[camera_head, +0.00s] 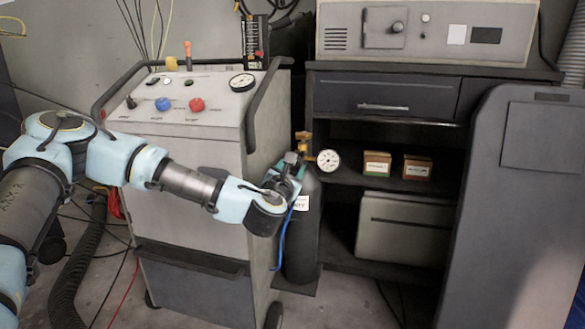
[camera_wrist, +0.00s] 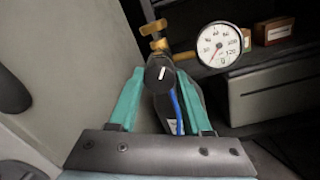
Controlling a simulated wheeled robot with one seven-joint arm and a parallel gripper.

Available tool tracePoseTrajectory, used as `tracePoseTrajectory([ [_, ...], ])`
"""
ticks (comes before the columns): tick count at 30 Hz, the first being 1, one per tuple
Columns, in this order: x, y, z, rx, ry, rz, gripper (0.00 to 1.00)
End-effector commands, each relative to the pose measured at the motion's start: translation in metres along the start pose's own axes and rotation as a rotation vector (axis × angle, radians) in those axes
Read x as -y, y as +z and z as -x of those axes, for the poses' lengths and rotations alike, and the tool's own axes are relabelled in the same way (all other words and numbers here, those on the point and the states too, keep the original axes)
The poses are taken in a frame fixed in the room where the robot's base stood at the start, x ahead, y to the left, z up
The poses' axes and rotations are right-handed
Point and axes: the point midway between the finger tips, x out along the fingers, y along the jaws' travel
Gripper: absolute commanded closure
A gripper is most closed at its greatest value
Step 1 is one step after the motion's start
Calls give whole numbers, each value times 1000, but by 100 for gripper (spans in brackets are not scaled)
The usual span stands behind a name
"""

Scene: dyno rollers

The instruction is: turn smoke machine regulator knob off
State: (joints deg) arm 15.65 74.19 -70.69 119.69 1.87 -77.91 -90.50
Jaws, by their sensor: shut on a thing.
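The regulator knob (camera_wrist: 159,73) is a black round knob with a white pointer mark, in the middle of the wrist view. It sits on the brass regulator (camera_wrist: 160,44) with a white-faced gauge (camera_wrist: 219,44) to its right. My gripper (camera_wrist: 160,82) has teal fingers on both sides of the knob and is shut on it. In the head view, my gripper (camera_head: 292,172) is at the top of the dark gas cylinder (camera_head: 302,240), and hides the knob. The gauge (camera_head: 328,160) shows to the right of it.
A grey wheeled machine (camera_head: 195,210) with red and blue knobs stands left of the cylinder. A dark cabinet (camera_head: 400,135) with shelves and small boxes (camera_head: 376,164) is behind on the right. A blue hose (camera_head: 281,240) hangs beside the cylinder.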

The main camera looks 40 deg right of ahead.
Motion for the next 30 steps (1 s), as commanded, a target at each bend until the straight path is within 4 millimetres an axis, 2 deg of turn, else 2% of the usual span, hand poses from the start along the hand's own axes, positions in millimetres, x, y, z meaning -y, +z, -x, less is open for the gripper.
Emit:
tracePoseTrajectory([
  [15,1,-1,0,-21,3,451,100],
  [30,1,0,0,-27,4,635,100],
])
